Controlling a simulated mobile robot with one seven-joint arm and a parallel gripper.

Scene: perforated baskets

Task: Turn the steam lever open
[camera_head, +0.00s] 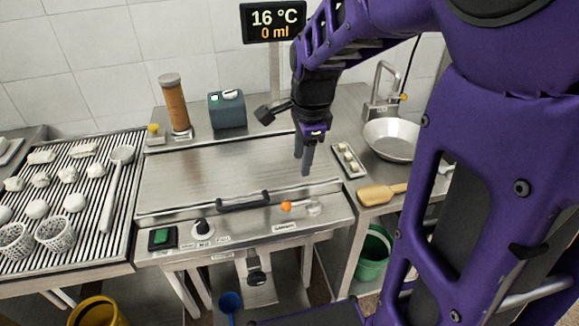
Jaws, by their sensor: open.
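The steam lever (301,207) is on the front panel of the steel machine, right of the dark handle. It has an orange knob at its left end and a pale metal arm running right, roughly level. A small label sits below it. My gripper (304,160) points down above the machine's flat lid (205,175), above and a little behind the lever. It is open and empty, with its two dark fingers close together in this view. The gripper is apart from the lever.
The front panel also carries a green button (162,237), a black knob (202,227) and the dark lid handle (243,202). At right are a small tray (347,160), a wooden paddle (382,193) and a metal bowl (391,139). A slatted rack (120,218) with perforated baskets (55,235) is at left.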

